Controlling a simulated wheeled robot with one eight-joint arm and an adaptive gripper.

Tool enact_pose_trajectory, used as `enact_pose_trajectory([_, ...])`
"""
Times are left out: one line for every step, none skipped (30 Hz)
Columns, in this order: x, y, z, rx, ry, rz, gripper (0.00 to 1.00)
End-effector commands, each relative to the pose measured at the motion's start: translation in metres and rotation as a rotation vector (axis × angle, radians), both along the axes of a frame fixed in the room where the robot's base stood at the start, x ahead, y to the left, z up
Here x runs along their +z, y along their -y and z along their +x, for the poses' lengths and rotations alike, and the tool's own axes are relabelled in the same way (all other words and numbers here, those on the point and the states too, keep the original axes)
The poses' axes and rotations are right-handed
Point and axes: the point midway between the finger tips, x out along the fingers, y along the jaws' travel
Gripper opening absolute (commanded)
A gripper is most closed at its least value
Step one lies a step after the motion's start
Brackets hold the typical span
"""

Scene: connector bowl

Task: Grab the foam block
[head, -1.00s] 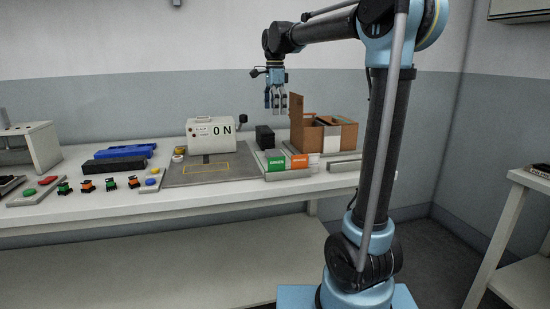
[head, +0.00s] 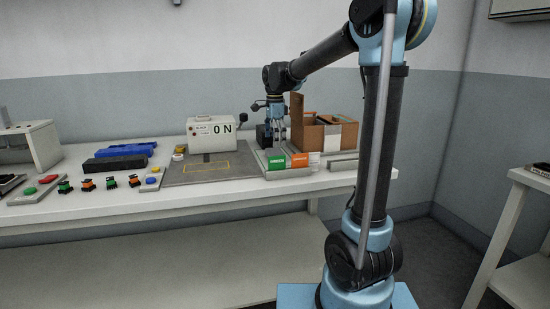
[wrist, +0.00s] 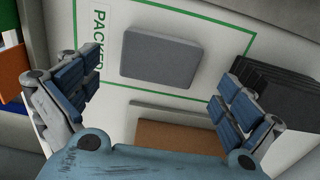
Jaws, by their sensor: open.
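The foam block looks to be the grey rectangular block (wrist: 160,60) in the wrist view. It lies flat on a white panel with a green outline and the letters "PACKED". In the head view I cannot make it out. My gripper (wrist: 160,82) is open and empty, with one blue-padded finger to the left of the block and one to the right, both apart from it. In the head view my gripper (head: 275,140) points down over the bench, behind the green and orange labels.
A black ribbed stack (wrist: 280,100) stands close to the right finger. A brown cardboard box (head: 306,135) with a raised flap stands right of my gripper. A beige device marked "ON" (head: 208,132) stands to the left. The grey mat (head: 190,172) has clear room.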

Motion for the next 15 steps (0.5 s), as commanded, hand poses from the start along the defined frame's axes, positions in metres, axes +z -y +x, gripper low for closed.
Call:
enact_pose_trajectory([-0.005,0.000,0.001,0.000,0.000,0.000,1.00])
enact_pose_trajectory([-0.009,0.000,0.001,0.000,0.000,0.000,1.00])
enact_pose_trajectory([-0.015,0.000,0.001,0.000,0.000,0.000,1.00])
enact_pose_trajectory([-0.019,0.000,0.001,0.000,0.000,0.000,1.00])
enact_pose_trajectory([-0.024,0.000,0.001,0.000,0.000,0.000,1.00])
enact_pose_trajectory([-0.029,0.000,0.001,0.000,0.000,0.000,1.00])
enact_pose_trajectory([-0.032,0.000,0.001,0.000,0.000,0.000,1.00])
enact_pose_trajectory([-0.036,0.000,0.001,0.000,0.000,0.000,1.00])
enact_pose_trajectory([-0.040,0.000,0.001,0.000,0.000,0.000,1.00])
enact_pose_trajectory([-0.042,0.000,0.001,0.000,0.000,0.000,1.00])
enact_pose_trajectory([-0.044,0.000,0.001,0.000,0.000,0.000,1.00])
enact_pose_trajectory([-0.046,0.000,0.001,0.000,0.000,0.000,1.00])
enact_pose_trajectory([-0.047,0.000,0.001,0.000,0.000,0.000,1.00])
enact_pose_trajectory([-0.048,0.000,0.001,0.000,0.000,0.000,1.00])
enact_pose_trajectory([-0.048,0.000,0.001,0.000,0.000,0.000,1.00])
